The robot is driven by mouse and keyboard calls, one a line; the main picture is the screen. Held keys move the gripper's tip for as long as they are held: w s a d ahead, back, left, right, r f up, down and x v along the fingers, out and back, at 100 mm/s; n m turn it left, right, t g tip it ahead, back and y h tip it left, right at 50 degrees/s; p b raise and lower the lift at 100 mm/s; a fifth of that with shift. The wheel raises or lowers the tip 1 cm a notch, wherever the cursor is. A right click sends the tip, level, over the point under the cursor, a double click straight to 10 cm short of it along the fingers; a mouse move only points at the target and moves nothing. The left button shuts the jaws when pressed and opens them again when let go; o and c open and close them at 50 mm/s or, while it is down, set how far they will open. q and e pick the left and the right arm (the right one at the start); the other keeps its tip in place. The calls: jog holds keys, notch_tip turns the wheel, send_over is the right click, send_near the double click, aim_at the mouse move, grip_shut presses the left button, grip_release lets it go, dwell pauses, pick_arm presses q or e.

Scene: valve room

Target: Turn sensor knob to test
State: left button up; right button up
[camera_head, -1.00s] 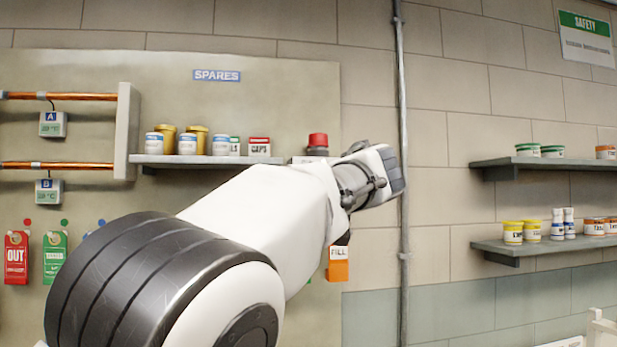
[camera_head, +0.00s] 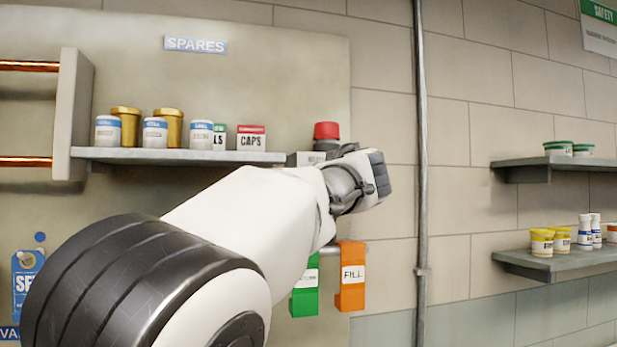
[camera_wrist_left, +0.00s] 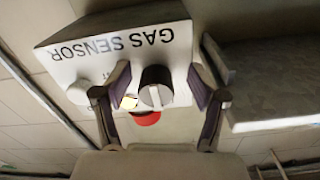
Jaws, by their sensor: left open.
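The gas sensor is a pale box marked GAS SENSOR (camera_wrist_left: 112,46), seen upside down in the left wrist view. Its dark round knob (camera_wrist_left: 156,87) has a light pointer line; the knob's setting labels are not readable. In the head view a corner of the box (camera_head: 304,158) and its red top (camera_head: 326,131) show behind my left arm. My left gripper (camera_wrist_left: 161,76) is open, with one finger on each side of the knob in the wrist view. I cannot tell whether they touch it. In the head view the left gripper (camera_head: 374,175) is by the box. My right gripper is not in view.
The spares shelf (camera_head: 185,156) with several jars and boxes is left of the sensor; a shelf edge (camera_wrist_left: 280,85) is close beside my gripper. Green (camera_head: 305,290) and orange (camera_head: 351,275) tags hang below. A vertical pipe (camera_head: 421,150) runs to the right.

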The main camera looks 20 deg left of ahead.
pick_arm(q)
jog(key=shift+s+d+r, duration=0.45)
jog(key=shift+s+d, duration=0.2)
jog(key=shift+d, duration=0.05)
jog(key=shift+s+d+r, duration=0.1)
jog(key=shift+d, duration=0.2)
jog(key=c, duration=0.5)
jog(key=shift+a, duration=0.1)
jog(key=c, duration=0.6)
jog(key=shift+a, duration=0.15)
grip_shut()
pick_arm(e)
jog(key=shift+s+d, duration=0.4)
